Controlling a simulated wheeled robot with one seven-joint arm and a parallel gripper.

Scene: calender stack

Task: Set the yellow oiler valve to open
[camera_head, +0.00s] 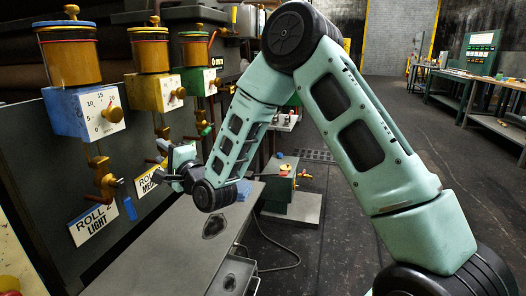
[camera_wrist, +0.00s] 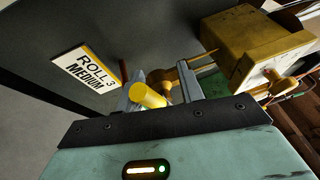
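The yellow oiler (camera_head: 146,92) is the middle one in the row on the dark panel, with a brass canister on a yellow box. The box shows at the upper right in the wrist view (camera_wrist: 235,38). Its brass valve (camera_wrist: 168,78) hangs below the box, with a yellow-tipped handle (camera_wrist: 149,95) pointing toward the wrist camera. My gripper (camera_wrist: 162,88) is at the valve, with its fingers apart on either side of the handle. The handle is nearer the left finger; contact is unclear. In the head view my gripper (camera_head: 170,168) hides the lower valve.
A blue oiler (camera_head: 72,112) with its own valve (camera_head: 102,178) stands at left, and a green oiler (camera_head: 197,82) beyond. The "ROLL 3 MEDIUM" label (camera_wrist: 88,70) is on the panel beside the valve. A grey ledge (camera_head: 165,250) runs below.

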